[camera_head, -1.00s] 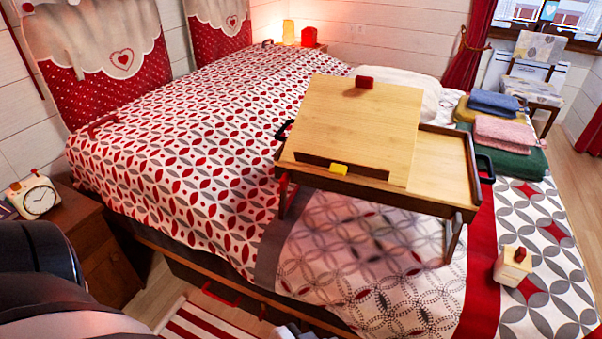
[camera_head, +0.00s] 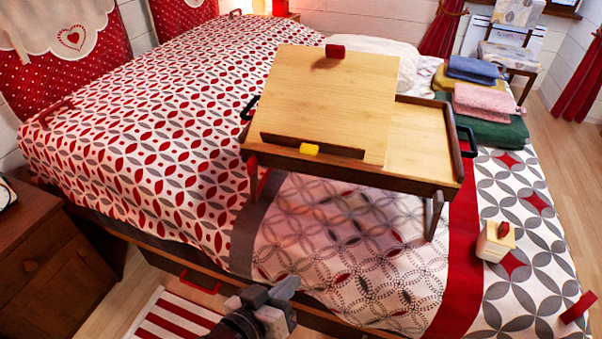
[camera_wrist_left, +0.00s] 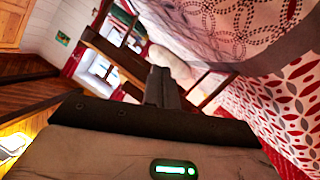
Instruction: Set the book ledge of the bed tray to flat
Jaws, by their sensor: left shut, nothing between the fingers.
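The bed tray (camera_head: 432,140) stands on its legs on the bed, dark-framed with a light wood top. Its book ledge (camera_head: 335,95) is a light wood panel tilted up, its far edge raised. A red knob (camera_head: 335,51) is at the panel's top edge and a yellow tab (camera_head: 309,149) at its lower front. My left gripper (camera_head: 285,290) is shut and empty, low in front of the bed's near side, below and apart from the tray. Its closed fingers (camera_wrist_left: 162,88) also show in the left wrist view. My right gripper is not in view.
Folded towels (camera_head: 487,100) lie right of the tray. A small wooden box with a red knob (camera_head: 495,241) and a red block (camera_head: 577,307) sit on the bed at right. A brown nightstand (camera_head: 55,255) stands at left. The quilt before the tray is clear.

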